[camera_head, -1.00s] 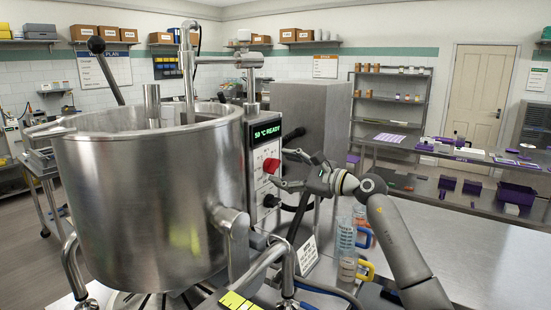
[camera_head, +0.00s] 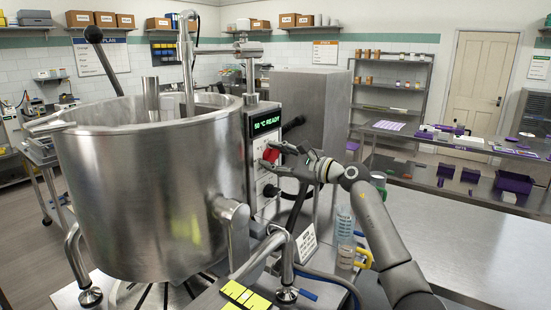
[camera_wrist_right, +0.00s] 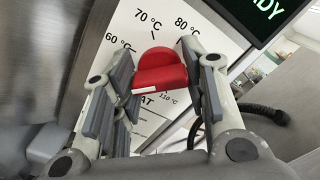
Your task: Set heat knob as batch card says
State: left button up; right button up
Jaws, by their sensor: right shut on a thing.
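The red heat knob (camera_head: 271,154) is on the control panel (camera_head: 264,195) of the large steel kettle (camera_head: 150,200). In the right wrist view the knob (camera_wrist_right: 160,72) sits between my fingers, with dial marks 60, 70, 80 and 110 °C around it. Its exact setting is hard to read. My right gripper (camera_head: 274,158) is shut on the knob. The display (camera_head: 265,123) reads 50 °C READY in green. A small printed card (camera_head: 306,243) stands beside the kettle, too small to read. My left gripper is not in view.
A dark lever (camera_head: 95,36) rises from the kettle's left. A bench with purple trays (camera_head: 514,182) is at the right. The table's right part is clear.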

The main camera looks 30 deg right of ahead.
jog(key=m, duration=0.3)
jog(key=shift+m, duration=0.4)
jog(key=m+p, duration=0.1)
jog(key=m, duration=0.3)
jog(key=shift+m, duration=0.3)
jog(key=m+p, duration=0.3)
jog(key=m, duration=0.1)
jog(key=shift+d+r+m, duration=0.1)
jog(key=shift+r+m, duration=0.05)
jog(key=shift+m, duration=0.15)
jog(key=m+p, duration=0.3)
jog(key=m, duration=0.2)
jog(key=shift+m+p, duration=0.6)
jog(key=shift+m, duration=1.4)
jog(key=shift+f+m, duration=0.2)
jog(key=shift+m, duration=2.1)
